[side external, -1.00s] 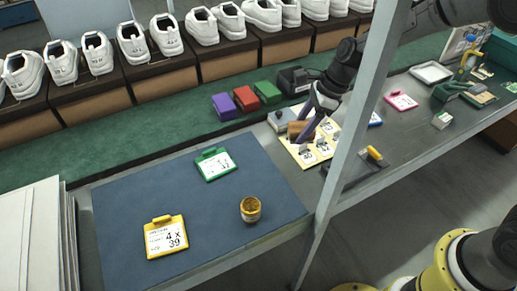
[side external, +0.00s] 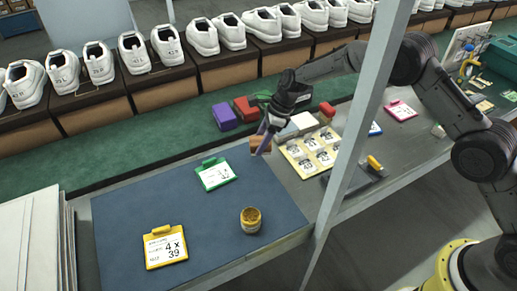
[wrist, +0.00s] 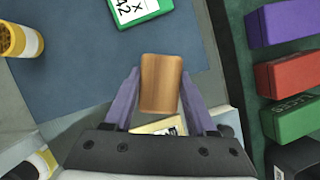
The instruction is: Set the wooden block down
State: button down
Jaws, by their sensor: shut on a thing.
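The wooden block (side external: 260,143) is brown and sits between the purple fingers of my gripper (side external: 264,146), held up near the right back edge of the blue mat (side external: 130,208). In the wrist view the block (wrist: 161,84) fills the gap between the two fingers (wrist: 162,100), with the mat's edge below it. My gripper is shut on the block. The block appears above the surface; the exact height is hard to tell.
A green-framed card (side external: 216,174), a yellow-framed card (side external: 165,246) and a yellow jar (side external: 251,220) are on the mat. Purple (side external: 225,116) and red (side external: 247,108) boxes stand behind. A yellow card tray (side external: 310,152) lies to the right. The mat's middle is clear.

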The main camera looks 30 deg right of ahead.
jog(key=shift+w+a+f, duration=0.1)
jog(key=shift+w+f, duration=0.3)
jog(key=shift+f, duration=1.6)
jog(key=shift+f, duration=0.15)
jog(key=shift+c, duration=1)
grip_release()
jog(key=v, duration=1.2)
